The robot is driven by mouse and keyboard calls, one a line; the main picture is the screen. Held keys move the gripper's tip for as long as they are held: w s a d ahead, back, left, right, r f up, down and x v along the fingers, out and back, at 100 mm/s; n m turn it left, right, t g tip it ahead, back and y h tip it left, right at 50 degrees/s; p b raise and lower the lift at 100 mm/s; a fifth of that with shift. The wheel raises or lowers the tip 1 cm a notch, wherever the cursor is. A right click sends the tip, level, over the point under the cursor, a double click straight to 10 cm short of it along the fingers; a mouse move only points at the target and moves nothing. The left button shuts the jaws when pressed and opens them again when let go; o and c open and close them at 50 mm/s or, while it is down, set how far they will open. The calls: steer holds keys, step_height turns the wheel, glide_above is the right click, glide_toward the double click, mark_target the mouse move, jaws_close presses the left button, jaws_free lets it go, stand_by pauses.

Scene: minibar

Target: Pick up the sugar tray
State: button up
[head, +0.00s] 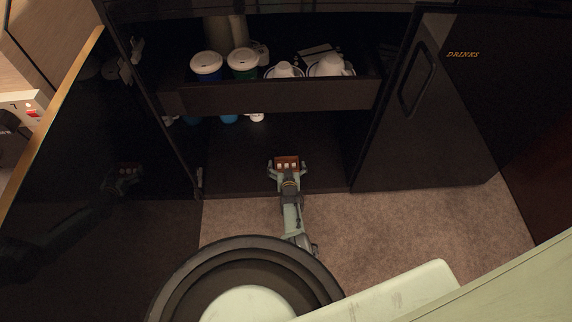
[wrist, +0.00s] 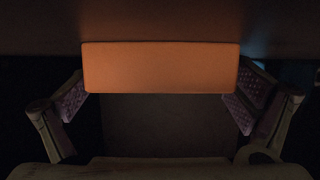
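The sugar tray (head: 287,160) is a small reddish-brown box with pale pieces showing at its front. My gripper (head: 287,171) is at it, in front of the open minibar's lower space. In the wrist view the tray's plain orange-brown side (wrist: 161,67) spans the gap between the two fingers. The finger pads of my gripper (wrist: 160,90) meet both its ends, with no clear gap, so the gripper looks shut on it. The tray's contents are hidden in the wrist view. I cannot tell whether its bottom touches anything.
Above and behind is a drawer (head: 270,97) holding lidded cups (head: 243,64) and white crockery (head: 331,66). A DRINKS door (head: 432,110) stands at the right; a glossy dark panel (head: 95,150) at the left reflects my arm. Carpet (head: 400,225) lies in front.

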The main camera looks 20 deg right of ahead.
steer(key=c, duration=1)
